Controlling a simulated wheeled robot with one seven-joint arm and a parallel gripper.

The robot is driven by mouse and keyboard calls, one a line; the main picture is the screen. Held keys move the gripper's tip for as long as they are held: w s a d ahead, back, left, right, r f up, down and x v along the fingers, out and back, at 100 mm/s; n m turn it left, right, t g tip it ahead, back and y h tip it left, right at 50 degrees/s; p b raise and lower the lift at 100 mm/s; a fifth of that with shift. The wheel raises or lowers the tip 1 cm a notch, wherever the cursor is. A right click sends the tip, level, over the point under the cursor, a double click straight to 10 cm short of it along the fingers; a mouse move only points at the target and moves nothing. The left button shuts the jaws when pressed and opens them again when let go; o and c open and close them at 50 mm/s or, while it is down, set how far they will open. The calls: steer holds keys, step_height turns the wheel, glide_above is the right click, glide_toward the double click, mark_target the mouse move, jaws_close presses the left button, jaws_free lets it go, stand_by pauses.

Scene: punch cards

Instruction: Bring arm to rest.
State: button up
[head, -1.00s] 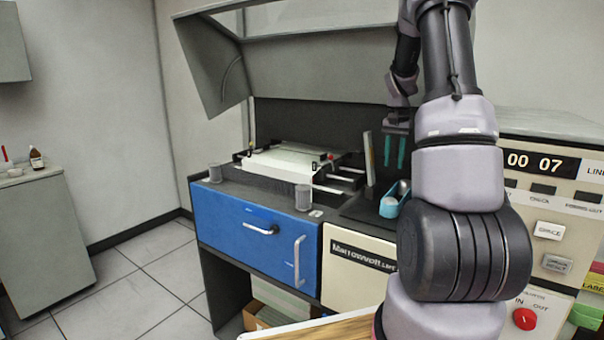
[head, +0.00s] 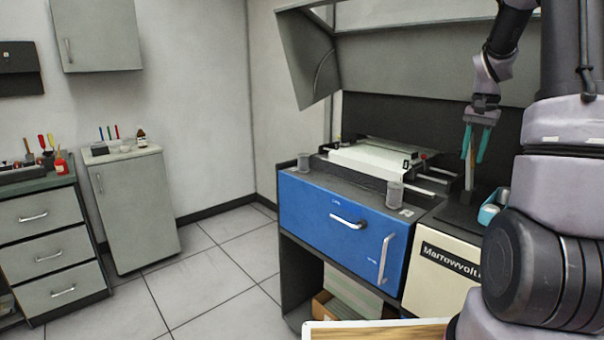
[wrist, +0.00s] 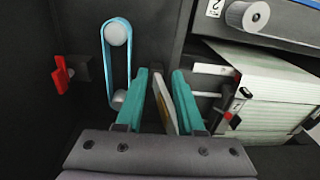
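My gripper (head: 475,158) hangs fingers-down over the dark right part of the counter, below my arm at the upper right of the head view. Its two teal fingers are apart, with a gap between them, and they also show in the wrist view (wrist: 173,98). A thin upright wooden-edged panel (head: 468,177) stands close to the fingers. In the wrist view this panel (wrist: 168,105) appears between the fingers. I cannot tell how far below them it lies, and no grip on it shows.
The counter carries a white card stack (head: 370,160), grey knobs (head: 394,195) and a light-blue belt-like loop (wrist: 117,60). A red part (wrist: 62,75) sits left of it. A blue drawer front (head: 335,228) is below. A hood (head: 400,55) overhangs. Open tiled floor (head: 215,270) lies left.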

steer(key=s+a+r+n+t, duration=0.1)
steer(key=s+a+r+t, duration=0.1)
steer(key=s+a+r, duration=0.35)
steer(key=s+a+r+n+t+y, duration=0.1)
steer(key=s+a+r, duration=0.3)
steer(key=s+a, duration=0.4)
steer(key=s+a+r+n+t+y, duration=0.1)
steer(key=s+a+r+n+t, duration=0.2)
steer(key=s+a, duration=0.6)
steer(key=shift+s+r, duration=0.4)
steer(key=shift+r, duration=0.2)
